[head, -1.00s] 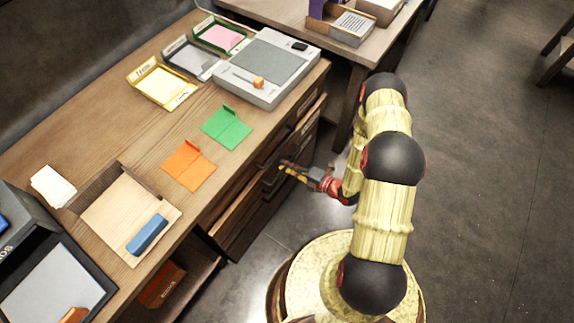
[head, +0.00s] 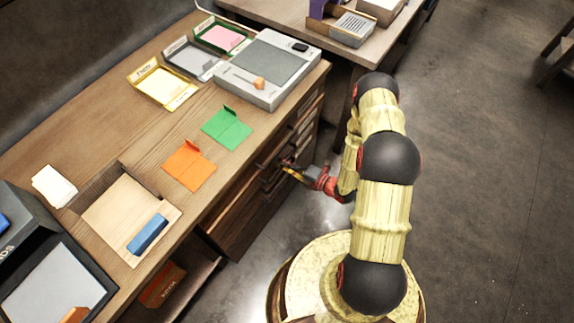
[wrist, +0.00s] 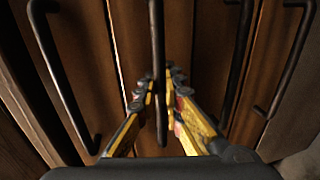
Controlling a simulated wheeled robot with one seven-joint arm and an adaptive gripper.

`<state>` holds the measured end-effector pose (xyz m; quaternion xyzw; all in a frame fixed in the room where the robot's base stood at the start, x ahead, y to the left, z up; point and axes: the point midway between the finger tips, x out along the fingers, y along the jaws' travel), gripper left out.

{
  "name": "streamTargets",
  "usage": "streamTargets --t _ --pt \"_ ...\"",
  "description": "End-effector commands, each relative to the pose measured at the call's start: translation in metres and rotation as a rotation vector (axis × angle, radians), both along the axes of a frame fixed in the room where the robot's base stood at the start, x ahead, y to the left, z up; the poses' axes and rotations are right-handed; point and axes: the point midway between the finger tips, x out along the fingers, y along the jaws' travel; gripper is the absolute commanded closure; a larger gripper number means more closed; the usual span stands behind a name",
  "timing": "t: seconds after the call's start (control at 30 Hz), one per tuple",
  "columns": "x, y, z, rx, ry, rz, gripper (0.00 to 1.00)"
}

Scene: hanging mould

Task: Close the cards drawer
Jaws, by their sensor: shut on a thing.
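The desk's wooden drawer fronts (head: 240,203) face my arm, and in the head view they look about flush with each other. No label on them can be read, so I cannot tell by name which is the cards drawer. My gripper (head: 287,166) is at these fronts, low on the desk's side. In the wrist view, my gripper (wrist: 160,88) has its yellow fingers closed around a dark bar handle (wrist: 157,35) on a brown drawer front (wrist: 183,30). Whether a small gap remains behind that front is hidden.
Other dark bar handles (wrist: 62,75) flank the held one. On the desk top (head: 105,125) lie an orange folder (head: 188,166), a green folder (head: 226,128), several trays and a grey device (head: 268,70). Below left is an open shelf with a brown box (head: 162,285).

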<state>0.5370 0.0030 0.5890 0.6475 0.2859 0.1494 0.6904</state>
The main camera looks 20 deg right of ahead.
Motion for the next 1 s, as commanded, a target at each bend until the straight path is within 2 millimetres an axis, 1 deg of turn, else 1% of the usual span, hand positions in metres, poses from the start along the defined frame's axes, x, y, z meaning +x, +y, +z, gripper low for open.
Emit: streamTargets --t 0.03,0.1,0.37,0.4,0.7,1.0 --pt "0.0051 0.0046 0.0002 -0.002 -0.001 0.004 1.0" --pt "0.0094 0.0072 0.0001 -0.001 0.0 0.001 1.0" --pt "0.0112 0.0073 0.0001 -0.001 -0.002 0.0 1.0" --pt "0.0114 0.0073 0.0002 -0.001 -0.002 0.0 0.9" --pt "0.0107 0.0073 0.0002 0.0 -0.001 0.0 0.73" --pt "0.0099 0.0068 0.0002 -0.001 -0.001 -0.001 0.73"
